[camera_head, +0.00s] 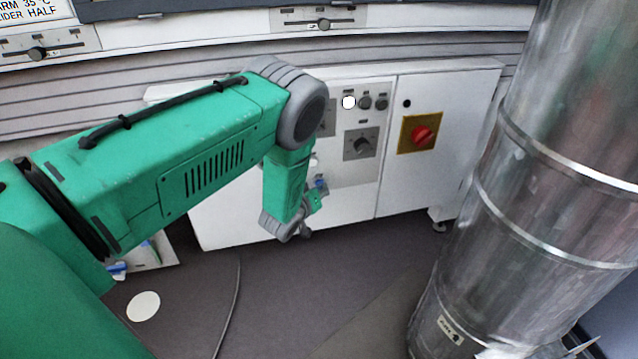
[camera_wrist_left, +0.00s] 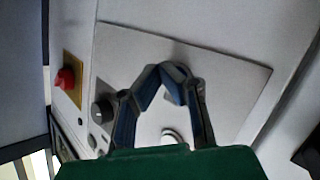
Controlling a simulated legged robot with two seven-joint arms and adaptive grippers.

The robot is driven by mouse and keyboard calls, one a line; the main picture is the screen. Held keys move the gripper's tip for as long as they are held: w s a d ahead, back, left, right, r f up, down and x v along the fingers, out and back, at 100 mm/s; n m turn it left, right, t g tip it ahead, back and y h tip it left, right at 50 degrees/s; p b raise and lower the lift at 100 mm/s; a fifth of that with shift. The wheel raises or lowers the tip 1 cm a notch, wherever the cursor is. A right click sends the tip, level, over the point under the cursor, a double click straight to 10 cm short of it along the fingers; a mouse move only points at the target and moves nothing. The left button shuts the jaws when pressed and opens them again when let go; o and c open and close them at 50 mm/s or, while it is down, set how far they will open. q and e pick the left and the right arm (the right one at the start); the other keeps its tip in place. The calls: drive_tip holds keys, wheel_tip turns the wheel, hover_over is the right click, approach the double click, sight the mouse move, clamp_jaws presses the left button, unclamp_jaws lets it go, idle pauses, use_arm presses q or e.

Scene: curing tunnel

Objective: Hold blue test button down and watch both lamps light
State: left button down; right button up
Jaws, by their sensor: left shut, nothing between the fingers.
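My left arm reaches across the head view to the front of a white cabinet (camera_head: 440,165). My left gripper (camera_head: 319,190) is low beside the grey control panel (camera_head: 360,172). In the left wrist view the left gripper (camera_wrist_left: 172,80) is shut and empty, its fingertips over the panel plate (camera_wrist_left: 225,85). I cannot tell whether they touch it. The blue test button cannot be made out; a blue patch at the gripper may be finger or button. A round lamp-like fitting (camera_head: 348,102) shows bright white, with two dark round fittings beside it. My right gripper is not in view.
A black rotary knob (camera_head: 361,143) sits below the round fittings. A red rotary switch (camera_head: 422,135) on a yellow plate is to its right. A large metal duct (camera_head: 540,190) stands at the right. Floor in front of the cabinet is mostly clear.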

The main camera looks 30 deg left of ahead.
use_arm(q)
drive_tip(key=shift+w+a, duration=0.25)
drive_tip(key=shift+a, duration=0.05)
idle(0.5)
idle(3.4)
drive_tip(key=shift+s+d+p, duration=0.35)
drive_tip(key=shift+s+d, duration=0.2)
drive_tip(key=shift+d, duration=0.1)
drive_tip(key=s+d+p, duration=0.2)
drive_tip(key=s+d, duration=0.1)
drive_tip(key=shift+s+d, duration=0.15)
drive_tip(key=shift+d, duration=0.25)
idle(0.4)
